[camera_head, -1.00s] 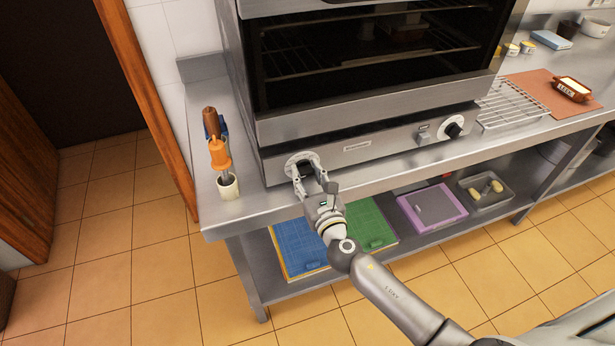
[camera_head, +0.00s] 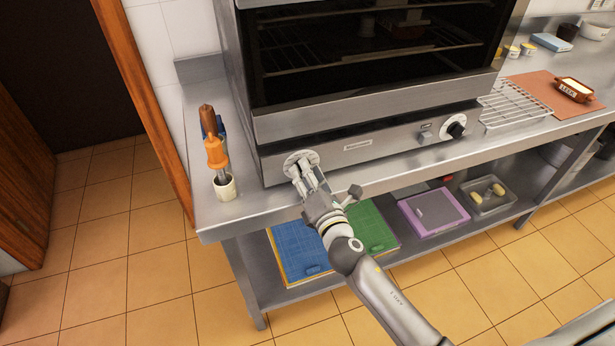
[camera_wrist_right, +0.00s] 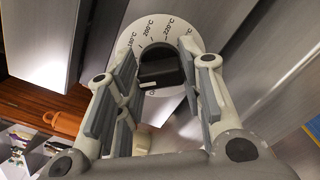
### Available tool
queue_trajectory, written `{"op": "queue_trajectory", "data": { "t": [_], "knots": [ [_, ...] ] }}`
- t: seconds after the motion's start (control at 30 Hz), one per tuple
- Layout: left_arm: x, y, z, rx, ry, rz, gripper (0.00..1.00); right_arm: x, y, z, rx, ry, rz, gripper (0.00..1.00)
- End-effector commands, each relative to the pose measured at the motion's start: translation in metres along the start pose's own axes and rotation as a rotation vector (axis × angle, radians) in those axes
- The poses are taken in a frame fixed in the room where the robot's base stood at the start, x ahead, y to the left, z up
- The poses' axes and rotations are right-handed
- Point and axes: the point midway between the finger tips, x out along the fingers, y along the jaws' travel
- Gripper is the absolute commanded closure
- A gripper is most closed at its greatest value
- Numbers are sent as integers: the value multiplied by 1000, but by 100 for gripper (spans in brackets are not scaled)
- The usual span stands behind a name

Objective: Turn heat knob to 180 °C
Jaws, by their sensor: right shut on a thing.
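The heat knob is black and sits on a round white dial at the left of the oven's front panel. In the right wrist view the knob (camera_wrist_right: 160,68) lies between my fingers, and the dial (camera_wrist_right: 127,42) shows printed marks that read like 180, 200 and 220 °C. Which mark the knob points to is not clear. In the head view the dial (camera_head: 289,161) is partly covered by my right gripper (camera_head: 302,170), which is shut on the knob; it also shows in the wrist view (camera_wrist_right: 160,88). My left gripper is out of view.
A second black knob (camera_head: 456,130) and a small switch (camera_head: 426,137) are further right on the panel. An orange-handled tool stands in a cup (camera_head: 225,187) on the counter's left end. A wire rack (camera_head: 515,103) lies right of the oven.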

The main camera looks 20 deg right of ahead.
Motion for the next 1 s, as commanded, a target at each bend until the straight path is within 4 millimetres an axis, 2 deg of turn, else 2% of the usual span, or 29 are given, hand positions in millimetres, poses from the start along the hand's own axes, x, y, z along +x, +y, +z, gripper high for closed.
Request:
{"op": "queue_trajectory", "data": {
  "t": [0.6, 1.0],
  "knots": [
    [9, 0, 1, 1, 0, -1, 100, 0, -2, -1, 583, 0, -3, 88],
    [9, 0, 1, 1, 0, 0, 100, 0, -2, -1, 850, 0, -3, 88]
  ]
}}
